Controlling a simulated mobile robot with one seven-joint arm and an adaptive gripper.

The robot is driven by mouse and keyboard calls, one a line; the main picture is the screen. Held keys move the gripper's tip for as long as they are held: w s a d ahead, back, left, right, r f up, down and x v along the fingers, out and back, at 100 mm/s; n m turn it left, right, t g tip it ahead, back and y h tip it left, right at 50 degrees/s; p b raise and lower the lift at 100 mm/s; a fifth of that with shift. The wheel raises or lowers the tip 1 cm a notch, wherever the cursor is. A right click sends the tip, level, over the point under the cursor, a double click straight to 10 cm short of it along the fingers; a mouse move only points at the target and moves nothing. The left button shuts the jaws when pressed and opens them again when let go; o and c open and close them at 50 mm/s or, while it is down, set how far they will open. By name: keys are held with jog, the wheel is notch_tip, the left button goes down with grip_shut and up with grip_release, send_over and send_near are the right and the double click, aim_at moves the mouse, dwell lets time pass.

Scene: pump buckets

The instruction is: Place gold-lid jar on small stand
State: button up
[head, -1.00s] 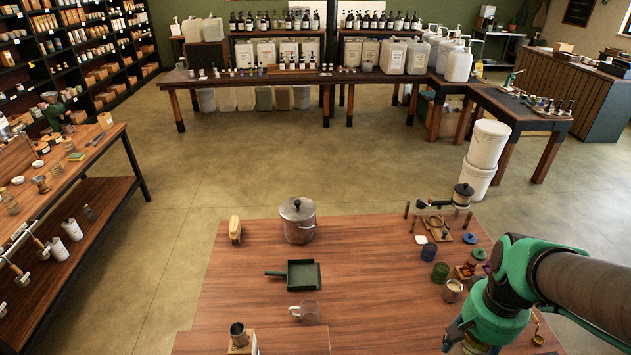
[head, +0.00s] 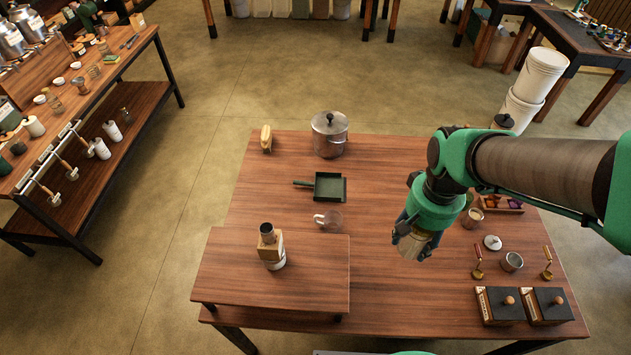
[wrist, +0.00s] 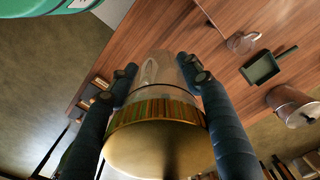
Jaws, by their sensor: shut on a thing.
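My gripper (head: 416,238) is above the right half of the wooden table (head: 380,285). It is shut on the gold-lid jar (head: 410,243). In the wrist view the jar's clear body (wrist: 160,72) lies between the dark fingers of my gripper (wrist: 157,78). Its gold lid (wrist: 160,148) is nearest the camera, with a striped band beside it. A low wooden platform, which looks like the small stand (head: 225,285), is at the table's front left, left of my gripper and apart from it.
A glass mug (head: 330,221), a green dustpan-like tray (head: 329,187) and a lidded pot (head: 329,135) stand behind the platform. Two dark boxes (head: 500,305), a cup (head: 512,262) and gold-coloured ladles are at right. The platform's right part is clear.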

jog(key=a+n+p, duration=0.2)
jog(key=a+n, duration=0.3)
jog(key=a, duration=1.2)
jog(key=s+a+n+p, duration=0.1)
jog(key=s+a+n, duration=0.1)
jog(key=s+a, duration=0.5)
jog(key=s+a+n, duration=0.2)
jog(key=a+n, duration=0.1)
jog(key=a, duration=0.8)
jog(key=f, duration=1.1)
jog(key=shift+s+a+f, duration=0.25)
jog(key=shift+f, duration=0.15)
jog(key=shift+w, duration=0.1)
jog(key=w+a, duration=0.3)
jog(key=a, duration=0.1)
jog(key=w+a+f, duration=0.1)
jog(key=w+a, duration=0.2)
jog(key=a, duration=0.1)
jog(key=w+a, duration=0.3)
jog(key=a, duration=0.1)
jog(key=shift+w+f, duration=0.15)
jog(key=shift+w+a, duration=0.3)
jog(key=shift+f+b, duration=0.3)
jog(key=shift+f, duration=1.5)
